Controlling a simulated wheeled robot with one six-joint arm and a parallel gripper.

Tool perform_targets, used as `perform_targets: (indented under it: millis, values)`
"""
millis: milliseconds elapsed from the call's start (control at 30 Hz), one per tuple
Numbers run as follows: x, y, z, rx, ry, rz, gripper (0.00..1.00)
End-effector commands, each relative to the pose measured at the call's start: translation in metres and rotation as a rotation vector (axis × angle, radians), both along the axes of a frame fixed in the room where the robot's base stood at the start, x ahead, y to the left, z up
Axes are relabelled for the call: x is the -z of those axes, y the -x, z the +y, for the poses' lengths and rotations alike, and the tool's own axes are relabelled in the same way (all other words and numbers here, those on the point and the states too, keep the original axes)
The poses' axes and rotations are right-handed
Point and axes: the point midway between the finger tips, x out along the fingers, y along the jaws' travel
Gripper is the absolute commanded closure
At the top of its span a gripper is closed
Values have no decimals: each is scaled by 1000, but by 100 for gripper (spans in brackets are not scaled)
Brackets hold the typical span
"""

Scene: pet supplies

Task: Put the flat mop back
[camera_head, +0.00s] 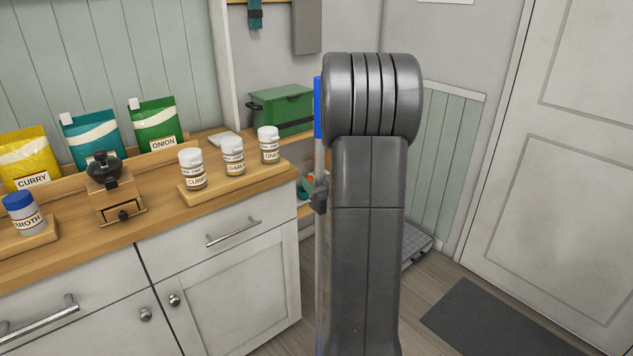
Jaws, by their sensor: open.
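An upright thin pole with a blue upper grip (318,108) shows just left of my arm. It looks like the handle of the flat mop. Its lower part runs down along the arm's left edge, and its foot is not visible. A small dark grey piece (320,197) sits at the pole about midway; I cannot tell whether it is a clip or part of my gripper. My large grey arm fills the middle of the view and hides what is behind it. I cannot make out my gripper's fingers.
A wooden counter (150,222) on the left carries pouches, a grinder (113,190) and labelled jars. A green box (283,109) stands behind it. A flat grey patterned thing (418,246) lies by the wall. A dark mat (500,322) lies before the white door (575,170).

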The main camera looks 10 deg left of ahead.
Motion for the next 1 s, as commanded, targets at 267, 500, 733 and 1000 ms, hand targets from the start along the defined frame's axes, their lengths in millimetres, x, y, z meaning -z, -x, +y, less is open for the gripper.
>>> perform_targets:
  millis: [267,500,733,1000]
  values:
    - [1,42,-43,7,0,1,57]
    - [1,71,-71,4,1,1,57]
    - [0,83,-82,2,-1,1,57]
    - [0,85,-83,0,-1,1,57]
